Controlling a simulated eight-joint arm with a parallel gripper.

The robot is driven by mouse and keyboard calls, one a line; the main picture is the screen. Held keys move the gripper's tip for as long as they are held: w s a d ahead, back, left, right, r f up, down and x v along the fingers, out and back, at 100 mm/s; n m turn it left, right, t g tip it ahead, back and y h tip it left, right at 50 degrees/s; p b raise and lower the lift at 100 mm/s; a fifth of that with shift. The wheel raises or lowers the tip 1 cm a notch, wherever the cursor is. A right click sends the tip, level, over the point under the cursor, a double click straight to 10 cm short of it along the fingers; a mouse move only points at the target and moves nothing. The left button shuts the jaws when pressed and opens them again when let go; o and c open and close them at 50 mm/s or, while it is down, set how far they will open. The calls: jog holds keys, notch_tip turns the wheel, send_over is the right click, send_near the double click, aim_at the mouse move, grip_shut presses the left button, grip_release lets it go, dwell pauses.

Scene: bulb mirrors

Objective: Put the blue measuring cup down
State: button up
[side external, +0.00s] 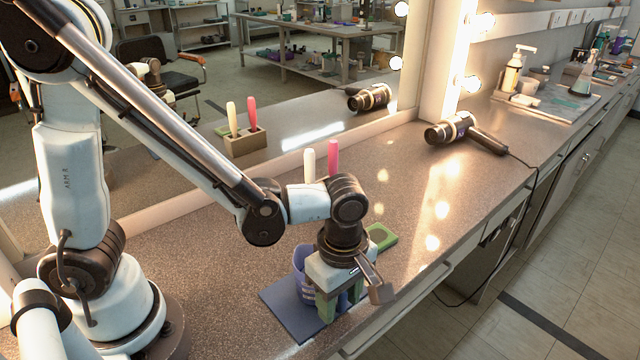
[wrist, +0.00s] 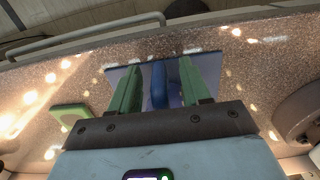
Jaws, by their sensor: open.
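The blue measuring cup (side external: 301,268) stands upright on a dark blue mat (side external: 283,311) near the counter's front edge, partly hidden behind my gripper in the side view. My gripper (side external: 340,303) points down over the mat, with its green fingers beside the cup. In the wrist view my gripper (wrist: 160,66) is open. A blue upright part, apparently the handle of the measuring cup (wrist: 159,85), shows between the fingers with a gap on each side. The mat (wrist: 120,74) also shows there behind the fingers.
A green dish or pad (side external: 381,237) lies just behind the mat. A white and a pink handle (side external: 333,157) stand up behind my arm. A hair dryer (side external: 464,133) with a cord lies farther right. A mirror (side external: 300,80) lines the back; the counter between is clear.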

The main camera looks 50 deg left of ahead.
notch_tip(320, 180, up, 11)
jog(key=shift+r, duration=0.1)
jog(key=shift+a+r, duration=0.1)
jog(key=w+a+m+t, duration=0.1)
jog(key=a+m+t, duration=0.6)
jog(key=a+m, duration=0.7)
jog(key=shift+a+r+m, duration=0.15)
jog(key=shift+a+m, duration=0.15)
jog(key=shift+m, duration=1.7)
